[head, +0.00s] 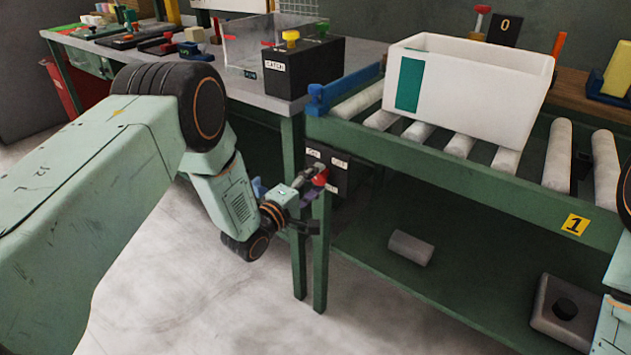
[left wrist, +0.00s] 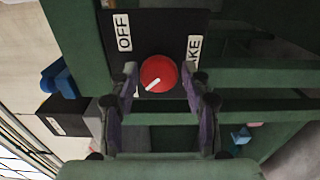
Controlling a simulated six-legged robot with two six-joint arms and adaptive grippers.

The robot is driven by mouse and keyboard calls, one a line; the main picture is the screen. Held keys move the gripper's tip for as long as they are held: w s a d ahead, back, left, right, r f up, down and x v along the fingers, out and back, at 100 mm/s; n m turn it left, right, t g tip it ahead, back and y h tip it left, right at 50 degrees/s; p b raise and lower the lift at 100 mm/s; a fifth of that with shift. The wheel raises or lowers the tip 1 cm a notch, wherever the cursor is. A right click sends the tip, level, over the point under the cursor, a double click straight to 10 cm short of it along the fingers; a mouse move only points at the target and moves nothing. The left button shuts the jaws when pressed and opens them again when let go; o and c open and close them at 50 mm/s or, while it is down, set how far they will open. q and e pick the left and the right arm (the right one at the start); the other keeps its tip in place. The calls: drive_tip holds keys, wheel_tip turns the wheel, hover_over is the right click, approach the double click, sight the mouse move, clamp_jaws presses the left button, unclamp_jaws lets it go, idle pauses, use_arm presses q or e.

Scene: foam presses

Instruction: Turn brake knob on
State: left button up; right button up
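The red brake knob (head: 321,176) sits on a black panel (head: 345,180) with white labels, under the front left end of the roller conveyor. In the left wrist view the knob (left wrist: 158,73) faces me. Its white pointer line slants to the lower left. The OFF label (left wrist: 124,30) is at the upper left of the panel, and a partly hidden label ending in "KE" (left wrist: 193,52) is at the right. My left gripper (left wrist: 159,75) is open, with one finger on each side of the knob and a small gap visible on both sides. My right gripper is out of view.
A green table leg (head: 321,255) stands close by my left gripper. A white bin (head: 462,95) rests on the rollers above. A black CATCH box (head: 304,70) stands on the neighbouring table. A grey cylinder (head: 410,248) lies on the lower shelf.

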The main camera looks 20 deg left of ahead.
use_arm(q)
drive_tip(key=shift+o, duration=1)
drive_tip(key=shift+w, duration=0.1)
drive_tip(key=shift+d, duration=0.1)
drive_tip(key=v, duration=1.2)
